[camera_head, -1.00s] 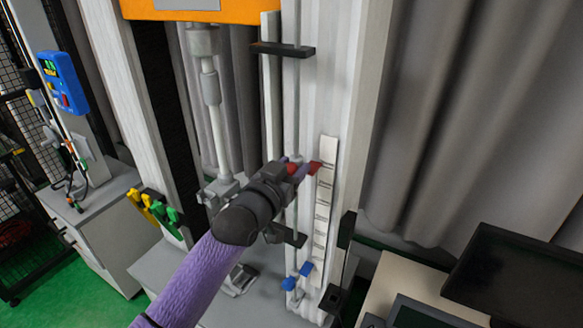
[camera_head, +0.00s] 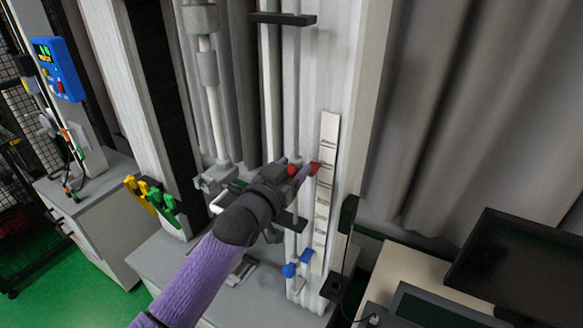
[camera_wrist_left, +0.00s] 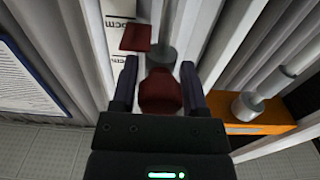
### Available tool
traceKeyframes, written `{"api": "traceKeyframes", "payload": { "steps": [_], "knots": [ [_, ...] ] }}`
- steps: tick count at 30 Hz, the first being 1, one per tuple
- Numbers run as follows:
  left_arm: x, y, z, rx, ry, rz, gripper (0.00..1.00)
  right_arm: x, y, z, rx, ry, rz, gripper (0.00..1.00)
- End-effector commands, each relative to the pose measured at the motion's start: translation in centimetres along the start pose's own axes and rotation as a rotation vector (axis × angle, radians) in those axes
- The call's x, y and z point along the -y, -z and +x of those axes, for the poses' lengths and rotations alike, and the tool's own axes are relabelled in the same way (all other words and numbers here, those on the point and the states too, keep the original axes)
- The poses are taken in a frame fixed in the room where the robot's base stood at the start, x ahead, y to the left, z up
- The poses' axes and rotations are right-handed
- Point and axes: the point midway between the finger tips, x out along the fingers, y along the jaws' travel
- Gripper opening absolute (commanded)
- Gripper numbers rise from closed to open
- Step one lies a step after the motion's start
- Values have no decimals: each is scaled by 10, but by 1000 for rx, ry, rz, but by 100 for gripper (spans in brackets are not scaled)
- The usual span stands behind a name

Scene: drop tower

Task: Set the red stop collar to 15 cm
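The red stop collar (camera_wrist_left: 160,92) sits between the two fingers of my left gripper (camera_wrist_left: 160,85), which look closed on its sides. In the head view my left gripper (camera_head: 299,171) holds the collar (camera_head: 292,170) on the vertical rod. The collar's red pointer flag (camera_head: 314,168) reaches the white scale strip (camera_head: 325,190) in its upper half; the flag also shows in the wrist view (camera_wrist_left: 135,38). The scale's numbers are too small to read. My right gripper is out of view.
A blue collar (camera_head: 289,270) with a blue flag (camera_head: 306,257) sits lower on the tower. A black bracket (camera_head: 283,18) juts out above. Yellow and green clips (camera_head: 155,197) hang at left. A dark monitor (camera_head: 510,265) stands at right.

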Motion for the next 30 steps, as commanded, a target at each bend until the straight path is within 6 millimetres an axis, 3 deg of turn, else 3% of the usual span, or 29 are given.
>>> {"api": "traceKeyframes", "payload": {
  "steps": [1, 3, 14, 24, 30],
  "knots": [
    [0, 0, 0, 0, 0, 0, 70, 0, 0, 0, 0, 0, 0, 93],
    [0, 0, 0, -1, 0, 0, 85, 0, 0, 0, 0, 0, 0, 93],
    [0, 0, -7, 0, 0, -1, 85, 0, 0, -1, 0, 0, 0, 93],
    [0, -1, -74, 0, 0, 0, 85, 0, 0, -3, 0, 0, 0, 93],
    [0, 0, -98, -1, 0, 0, 85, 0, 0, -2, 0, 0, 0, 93]
  ]
}}
